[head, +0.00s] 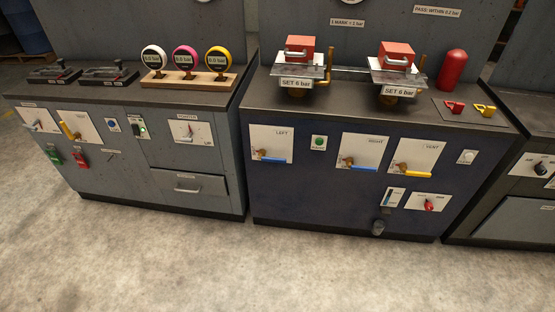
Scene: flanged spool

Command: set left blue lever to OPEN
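The left blue lever (273,159) is on a white plate marked LEFT (284,140) at the upper left of the dark blue cabinet's front. Its handle lies about level and points right from a brass-coloured pivot at its left end. The plate's smaller markings are too small to read, so I cannot tell which setting the lever is at. A similar blue lever (362,168) sits on the plate marked RIGHT, also about level and pointing right. Neither of my grippers is in view.
The dark blue cabinet (300,200) also carries a yellow VENT lever (413,173), a green button (319,142) and a red knob (429,205). A grey cabinet (150,175) with gauges stands left, another cabinet (510,215) right. The concrete floor (200,260) in front is clear.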

